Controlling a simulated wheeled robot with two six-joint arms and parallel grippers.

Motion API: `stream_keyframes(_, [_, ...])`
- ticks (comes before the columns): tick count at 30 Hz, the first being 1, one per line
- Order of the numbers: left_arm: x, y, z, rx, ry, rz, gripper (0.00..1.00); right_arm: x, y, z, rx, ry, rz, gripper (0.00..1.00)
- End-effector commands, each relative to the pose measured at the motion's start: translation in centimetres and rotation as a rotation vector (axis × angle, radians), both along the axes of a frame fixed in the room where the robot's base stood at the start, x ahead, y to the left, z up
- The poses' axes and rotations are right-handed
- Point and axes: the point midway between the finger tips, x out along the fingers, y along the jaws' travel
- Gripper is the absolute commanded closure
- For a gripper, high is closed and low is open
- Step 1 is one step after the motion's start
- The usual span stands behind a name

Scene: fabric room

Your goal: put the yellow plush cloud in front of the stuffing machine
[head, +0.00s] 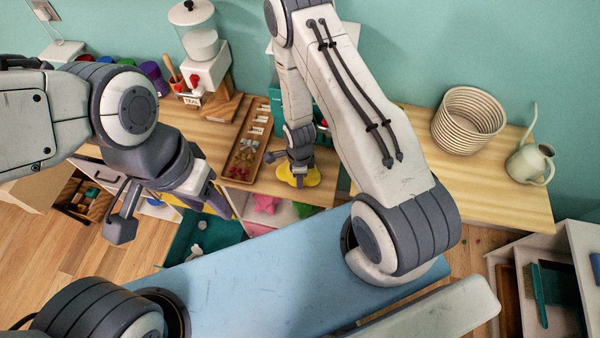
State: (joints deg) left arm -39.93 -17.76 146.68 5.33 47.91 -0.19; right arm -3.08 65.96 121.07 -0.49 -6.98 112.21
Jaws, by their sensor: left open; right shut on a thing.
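The yellow plush cloud (312,176) is at the wooden worktop near its front edge, in the middle of the head view. My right gripper (299,178) points down and is shut on it, covering its middle. I cannot tell whether the cloud touches the wood. A white machine with a clear hopper (202,45), a red part and a "TEAL" label stands at the back left of the worktop. A white and teal body (276,100) is mostly hidden behind my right arm. I cannot tell which is the stuffing machine. My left gripper (165,215) is open and empty, left of the worktop's front.
A wooden tray of small parts (246,145) lies left of the cloud. Several coloured pots (152,75) stand at the back left. A coiled basket (468,120) and a watering can (531,162) stand on the right, with bare wood (425,165) beside them. Pink plush (266,203) sits on a shelf below.

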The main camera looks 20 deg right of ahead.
Motion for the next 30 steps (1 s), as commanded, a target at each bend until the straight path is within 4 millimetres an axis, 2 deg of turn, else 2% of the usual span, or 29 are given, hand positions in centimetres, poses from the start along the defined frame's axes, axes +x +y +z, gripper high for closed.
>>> stream_keyframes(2, [0.0, 0.0, 1.0, 0.0, 0.0, -0.001, 0.5, 1.0, -0.8, 0.3, 0.0, 0.0, -0.003, 1.0])
stream_keyframes(4, [0.0, 0.0, 1.6, 0.0, 0.0, -0.002, 0.5, 0.7, -0.6, -0.1, 0.0, 0.005, 0.001, 1.0])
stream_keyframes(17, [0.0, 0.0, 1.1, 0.0, 0.0, -0.002, 0.5, 0.7, -0.5, -1.0, 0.0, 0.001, 0.0, 1.0])
stream_keyframes(18, [0.0, 0.0, 1.2, 0.0, 0.0, -0.002, 0.5, 0.7, -0.5, -0.9, 0.0, 0.001, 0.0, 0.61])
stream_keyframes(20, [0.0, 0.0, 1.3, 0.0, 0.0, -0.002, 0.5, 0.7, -0.5, -0.9, 0.0, 0.001, 0.0, 0.38])
stream_keyframes(21, [0.0, 0.0, 1.3, 0.0, 0.0, -0.002, 0.5, 0.7, -0.5, -0.9, 0.0, 0.001, 0.0, 0.35])
stream_keyframes(30, [0.0, 0.0, 1.4, 0.0, 0.0, -0.002, 0.5, 0.7, -0.5, -0.7, 0.0, 0.001, 0.0, 0.35])
